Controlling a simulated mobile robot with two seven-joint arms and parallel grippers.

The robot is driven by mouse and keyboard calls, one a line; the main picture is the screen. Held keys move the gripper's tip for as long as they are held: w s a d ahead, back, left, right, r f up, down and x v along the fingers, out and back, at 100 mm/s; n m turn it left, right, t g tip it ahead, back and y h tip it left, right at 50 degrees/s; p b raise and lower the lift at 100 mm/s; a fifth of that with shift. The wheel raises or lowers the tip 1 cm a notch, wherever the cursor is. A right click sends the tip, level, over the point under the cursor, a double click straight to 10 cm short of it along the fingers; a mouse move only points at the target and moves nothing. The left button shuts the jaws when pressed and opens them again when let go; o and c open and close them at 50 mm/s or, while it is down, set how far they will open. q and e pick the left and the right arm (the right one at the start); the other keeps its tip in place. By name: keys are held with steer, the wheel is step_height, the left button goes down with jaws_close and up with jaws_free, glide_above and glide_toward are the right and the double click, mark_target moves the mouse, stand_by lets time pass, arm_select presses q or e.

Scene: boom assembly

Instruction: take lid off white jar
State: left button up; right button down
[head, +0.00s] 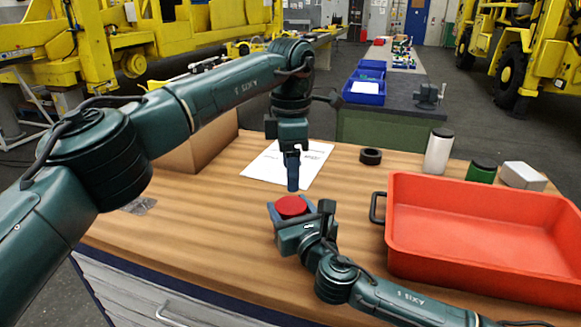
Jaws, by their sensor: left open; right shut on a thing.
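A round red lid-like top (292,206) sits between the fingers of my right gripper (290,218), which is shut on the thing under it, low over the front middle of the table. The body below the red top is hidden by the gripper, so I cannot tell its colour. My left gripper (292,176) is open and empty, pointing down just above and behind the red top, apart from it. A white jar (437,156) with a dark lid (443,132) stands upright at the back right of the table, away from both grippers.
A large red tray (480,268) with a dark handle fills the right of the wooden table. White paper (262,170) and a cardboard box (200,148) lie at the back left.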

mark_target(290, 205)
arm_select(q)
step_height(290, 205, down, 8)
steer(key=shift+r, duration=0.1)
stand_by(0.4)
steer(key=c, duration=0.8)
steer(key=n, duration=0.3)
steer(key=shift+n, duration=0.4)
arm_select(e)
steer(key=shift+w+d, duration=0.1)
